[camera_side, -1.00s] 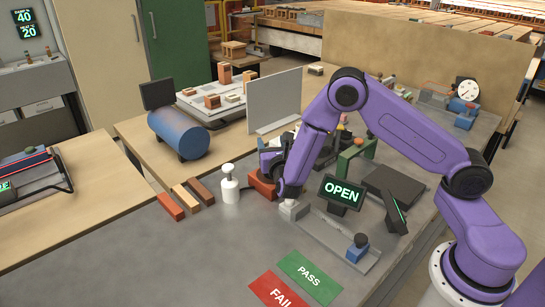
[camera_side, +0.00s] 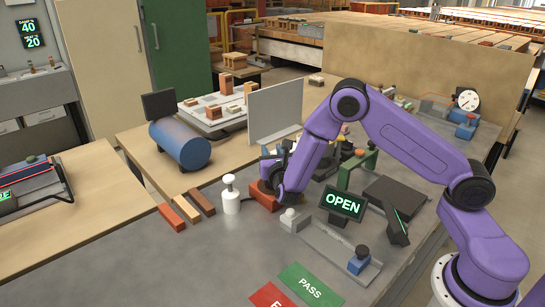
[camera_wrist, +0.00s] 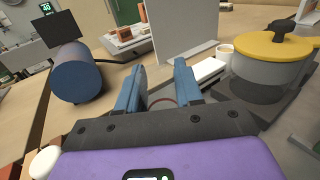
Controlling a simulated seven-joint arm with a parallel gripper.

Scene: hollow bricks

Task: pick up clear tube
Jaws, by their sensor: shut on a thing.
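My gripper (camera_wrist: 159,80) shows two blue fingers with a gap between them in the wrist view. A faint, thin curved outline (camera_wrist: 163,100) shows low between the fingers; I take it for part of the clear tube they hold, though the tube's body is hard to make out. In the side view my gripper (camera_side: 269,168) is behind the purple wrist, above and close to a red brick (camera_side: 264,196). No clear tube can be made out there.
A white pump bottle (camera_side: 231,196) stands left of the gripper, with several bricks beyond. A grey upright panel (camera_side: 275,110) stands behind. The OPEN display (camera_side: 343,202) is to the right. A yellow-lidded pot (camera_wrist: 270,70) is close on the right.

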